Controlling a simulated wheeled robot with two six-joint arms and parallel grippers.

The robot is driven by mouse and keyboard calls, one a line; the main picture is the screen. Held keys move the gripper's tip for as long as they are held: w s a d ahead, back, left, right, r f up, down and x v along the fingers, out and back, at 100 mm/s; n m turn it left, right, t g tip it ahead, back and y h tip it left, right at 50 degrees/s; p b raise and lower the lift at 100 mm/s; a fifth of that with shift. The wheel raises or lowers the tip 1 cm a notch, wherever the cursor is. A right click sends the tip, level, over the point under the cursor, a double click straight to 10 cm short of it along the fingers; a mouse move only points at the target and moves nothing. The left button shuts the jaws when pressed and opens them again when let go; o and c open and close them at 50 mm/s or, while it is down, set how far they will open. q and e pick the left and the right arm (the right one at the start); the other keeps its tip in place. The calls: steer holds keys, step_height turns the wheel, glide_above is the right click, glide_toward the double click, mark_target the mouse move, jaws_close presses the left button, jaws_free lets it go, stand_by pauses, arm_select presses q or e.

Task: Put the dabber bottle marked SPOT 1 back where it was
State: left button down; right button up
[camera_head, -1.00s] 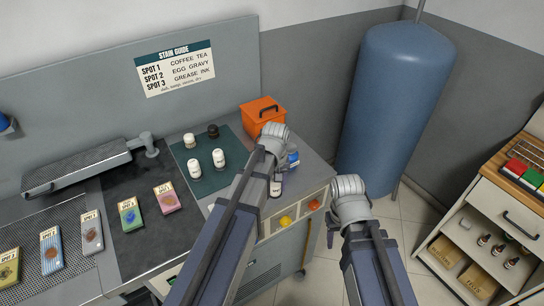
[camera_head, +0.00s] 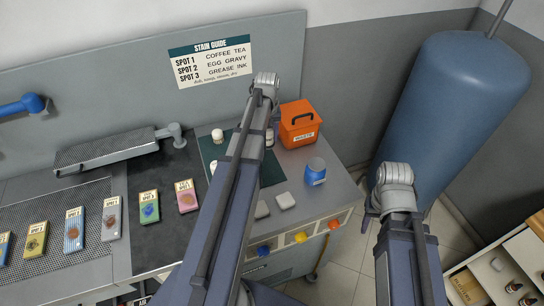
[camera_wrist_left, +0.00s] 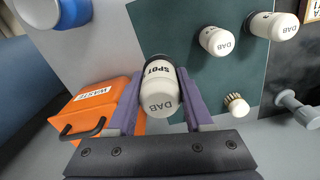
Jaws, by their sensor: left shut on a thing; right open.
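My left gripper (camera_head: 266,122) is shut on a white dabber bottle (camera_wrist_left: 160,98). In the left wrist view its label reads SPOT; the number is hidden, and its cap reads DAB. In the head view a sliver of the bottle (camera_head: 269,138) shows beside the orange box, at the right side of the dark green mat (camera_head: 268,172). I cannot tell if its base touches the surface. Two other DAB bottles (camera_wrist_left: 215,41) (camera_wrist_left: 271,26) stand on the mat in the left wrist view. My right gripper (camera_head: 390,190) is open and empty, away from the counter.
The orange WASTE box (camera_head: 298,125) is close to the held bottle's right. A blue jar (camera_head: 316,172) and two pale pads (camera_head: 285,201) sit on the grey counter. A small brush (camera_wrist_left: 236,106) is on the mat. The blue tank (camera_head: 450,110) stands right.

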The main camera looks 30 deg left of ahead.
arm_select(q)
steer(key=shift+s+f+b, duration=0.15)
steer(key=shift+f+b, duration=0.2)
steer(key=shift+b, duration=0.05)
step_height(320, 180, down, 9)
steer(key=b, duration=0.9)
steer(key=shift+f, duration=0.15)
steer(key=shift+f+b, duration=0.2)
steer(key=shift+b, duration=0.15)
steer(key=shift+c, duration=1.5)
jaws_free()
steer(key=shift+r, duration=0.1)
step_height(320, 180, up, 12)
steer(key=p, duration=1.2)
steer(key=shift+r+p, duration=0.2)
steer(key=shift+p, duration=0.1)
steer(key=shift+f, duration=0.1)
